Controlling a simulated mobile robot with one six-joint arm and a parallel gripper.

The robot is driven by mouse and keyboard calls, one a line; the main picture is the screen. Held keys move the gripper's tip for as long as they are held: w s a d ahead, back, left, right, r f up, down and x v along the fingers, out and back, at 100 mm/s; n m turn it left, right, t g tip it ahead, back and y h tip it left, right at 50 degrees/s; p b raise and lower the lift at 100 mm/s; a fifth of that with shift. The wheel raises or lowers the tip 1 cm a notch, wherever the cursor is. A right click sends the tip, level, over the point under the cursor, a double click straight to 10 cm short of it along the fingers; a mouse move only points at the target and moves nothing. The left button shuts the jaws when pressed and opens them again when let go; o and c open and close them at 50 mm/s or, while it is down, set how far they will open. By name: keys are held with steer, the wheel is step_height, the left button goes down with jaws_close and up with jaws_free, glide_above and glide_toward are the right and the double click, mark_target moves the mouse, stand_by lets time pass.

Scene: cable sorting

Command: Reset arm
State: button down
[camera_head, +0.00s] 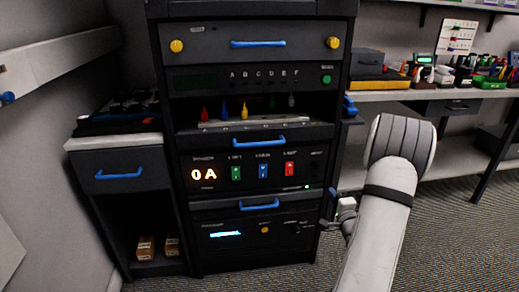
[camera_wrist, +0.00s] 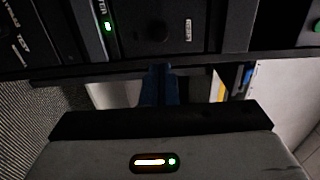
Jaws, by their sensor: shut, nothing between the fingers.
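My gripper (camera_head: 328,222) is at the lower right edge of the black equipment rack (camera_head: 183,150) in the head view, partly hidden by my white arm. In the wrist view my gripper (camera_wrist: 158,86) shows two dark blue fingers side by side, closed with nothing between them. They point toward the rack's dark front, near a panel with a green light (camera_wrist: 108,26) and a reset label. I cannot tell whether the fingertips touch the rack.
The rack has blue handles (camera_head: 258,43), a lit "0A" display (camera_head: 204,174) and coloured connectors (camera_head: 245,111). A low cabinet (camera_head: 127,171) stands to its left. A workbench (camera_head: 398,95) with tools is at the right. Carpet (camera_head: 458,222) is open at the lower right.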

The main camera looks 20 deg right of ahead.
steer(key=a+r+n+g+y+p, duration=0.1)
steer(key=a+r+n+g+p, duration=0.35)
steer(key=a+r+p, duration=0.55)
steer(key=a+r+n+g+p, duration=0.3)
steer(key=a+r+n+p, duration=0.3)
steer(key=r, duration=0.7)
steer(key=s+a+r+n+g+y+p, duration=0.1)
steer(key=s+a+r+n+g+p, duration=0.2)
steer(key=s+a+r+n+p, duration=0.2)
steer(key=s+a+r+n+g+y+p, duration=0.2)
steer(key=s+a+r+n+g+p, duration=0.2)
steer(key=s+a+r+p, duration=0.3)
steer(key=s+a+r+n, duration=0.1)
steer(key=s+a+r, duration=0.3)
steer(key=s+a, duration=0.2)
steer(key=shift+s+a, duration=0.4)
steer(key=shift+s, duration=0.9)
